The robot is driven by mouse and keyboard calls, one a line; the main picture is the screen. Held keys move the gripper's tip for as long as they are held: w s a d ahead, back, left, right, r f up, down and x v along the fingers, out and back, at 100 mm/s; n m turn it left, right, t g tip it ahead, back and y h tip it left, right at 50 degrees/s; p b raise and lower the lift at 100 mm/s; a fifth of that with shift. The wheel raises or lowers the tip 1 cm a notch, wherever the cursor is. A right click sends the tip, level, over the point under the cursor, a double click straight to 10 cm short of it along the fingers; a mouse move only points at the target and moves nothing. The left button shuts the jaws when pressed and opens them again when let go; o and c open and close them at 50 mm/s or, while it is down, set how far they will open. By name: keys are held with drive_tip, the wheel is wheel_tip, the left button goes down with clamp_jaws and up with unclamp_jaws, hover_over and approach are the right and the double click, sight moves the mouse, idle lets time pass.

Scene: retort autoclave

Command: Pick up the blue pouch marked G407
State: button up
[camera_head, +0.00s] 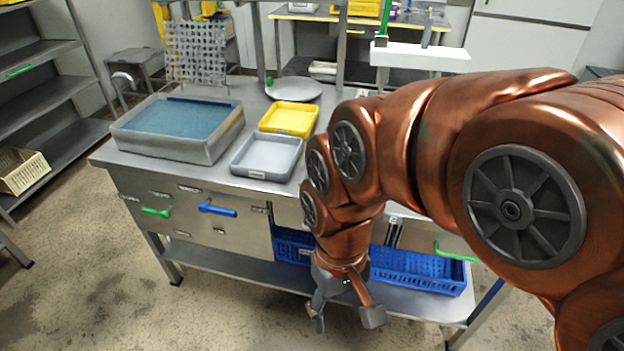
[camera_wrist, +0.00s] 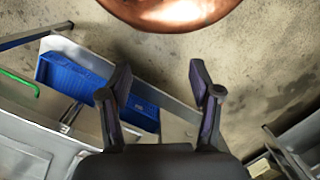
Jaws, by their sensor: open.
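I cannot make out a blue pouch marked G407 in either view. My gripper (camera_head: 345,314) is open and empty. It hangs low in front of the steel workbench (camera_head: 200,185), beside the lower shelf. In the wrist view, its two fingers (camera_wrist: 160,80) are spread apart with bare floor and the shelf edge behind them. Much of the workbench's right part is hidden behind my arm.
A blue crate (camera_head: 420,272) sits on the lower shelf and shows in the wrist view (camera_wrist: 72,75). On the bench top are a basin with a blue surface (camera_head: 140,145), a yellow tray (camera_head: 290,107) and a grey tray (camera_head: 238,170). Floor in front is clear.

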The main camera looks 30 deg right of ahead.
drive_tip(key=w+d+m+t+y+b, duration=0.1)
drive_tip(key=w+m+y, duration=0.4)
drive_tip(key=w, duration=0.6)
drive_tip(key=w+d+m+t+y, duration=0.1)
drive_tip(key=w+d+m+y, duration=0.15)
drive_tip(key=w+m, duration=0.65)
drive_tip(key=w+d+f+m+t, duration=0.2)
drive_tip(key=w+d+m+t, duration=0.1)
drive_tip(key=d, duration=0.5)
drive_tip(key=w+d+f+m+t+y, duration=0.1)
drive_tip(key=w+d+f+m+t, duration=0.2)
drive_tip(key=d, duration=0.6)
drive_tip(key=w+d+f+m+t+y, duration=0.1)
drive_tip(key=w+d+f+m+t, duration=0.1)
drive_tip(key=w+d+m, duration=0.3)
drive_tip(key=shift+w+d+f+t+b, duration=0.15)
drive_tip(key=shift+w+d, duration=0.1)
drive_tip(key=shift+d, duration=0.4)
drive_tip(key=shift+w+d+r+t+b, duration=0.1)
drive_tip(key=shift+w+d+t, duration=0.15)
drive_tip(key=shift+d, duration=0.45)
drive_tip(key=shift+w+d+f+t+b, duration=0.15)
drive_tip(key=shift+w+d, duration=0.15)
drive_tip(key=shift+d, duration=0.35)
drive_tip(key=shift+p+x, duration=0.95)
drive_tip(key=shift+x, duration=2.8)
drive_tip(key=shift+d+f, duration=0.1)
drive_tip(key=c, duration=0.9)
drive_tip(key=shift+c, duration=0.2)
